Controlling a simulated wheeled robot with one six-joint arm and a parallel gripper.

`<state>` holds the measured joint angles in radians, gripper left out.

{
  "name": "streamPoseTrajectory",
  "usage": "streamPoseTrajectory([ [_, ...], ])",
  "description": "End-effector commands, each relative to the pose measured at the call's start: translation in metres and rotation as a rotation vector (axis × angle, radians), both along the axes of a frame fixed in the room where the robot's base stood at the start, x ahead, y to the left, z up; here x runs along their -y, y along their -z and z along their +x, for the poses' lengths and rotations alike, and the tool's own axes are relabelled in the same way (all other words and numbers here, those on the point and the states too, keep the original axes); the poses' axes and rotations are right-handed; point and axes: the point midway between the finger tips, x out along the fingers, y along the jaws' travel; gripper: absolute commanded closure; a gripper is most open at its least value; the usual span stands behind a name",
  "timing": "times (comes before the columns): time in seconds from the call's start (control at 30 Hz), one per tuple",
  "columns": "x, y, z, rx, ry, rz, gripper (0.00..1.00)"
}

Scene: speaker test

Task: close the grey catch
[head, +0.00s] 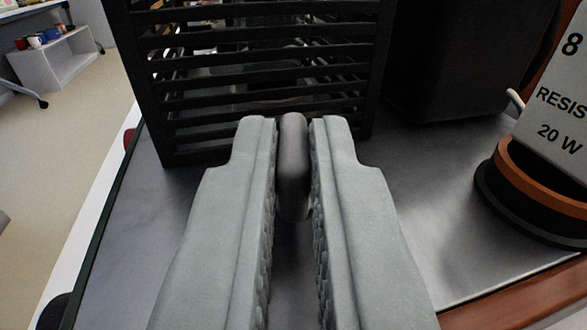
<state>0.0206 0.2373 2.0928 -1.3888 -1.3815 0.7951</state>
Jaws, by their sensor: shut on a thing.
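The grey catch (293,170) is a dark grey, rounded upright piece in the middle of the head view. It stands in front of the lower edge of a black slatted cage (265,75). My gripper (293,150) has its two light grey fingers on either side of the catch and is shut on it near the fingertips. The fingers hide the sides of the catch, and I cannot tell how it joins the cage.
A black box (450,60) stands at the back right on the grey metal tabletop (430,200). At the right is a round black and copper piece (530,195) with a white label plate (560,105). A white shelf (55,60) stands far off at the left.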

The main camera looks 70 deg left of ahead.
Motion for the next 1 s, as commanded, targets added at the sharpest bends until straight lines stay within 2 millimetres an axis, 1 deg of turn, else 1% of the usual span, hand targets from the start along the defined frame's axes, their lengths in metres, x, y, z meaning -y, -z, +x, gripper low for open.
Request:
streamPoseTrajectory([
  [0.03,0.0,-0.002,0.001,0.002,0.001,0.001,1.0],
  [0.07,0.0,-0.002,0.001,0.002,0.001,0.001,0.89],
  [0.1,0.0,-0.002,0.001,0.002,0.001,0.001,0.81],
  [0.17,0.0,-0.002,0.001,0.002,0.001,0.001,0.69],
  [0.43,0.0,-0.001,0.0,0.001,0.001,0.001,0.69],
  [0.57,0.006,-0.001,-0.001,0.001,0.002,0.001,0.69],
  [0.73,0.027,-0.001,-0.007,0.001,0.004,0.0,0.69],
  [1.0,0.075,0.0,-0.02,0.001,0.005,0.001,0.69],
])
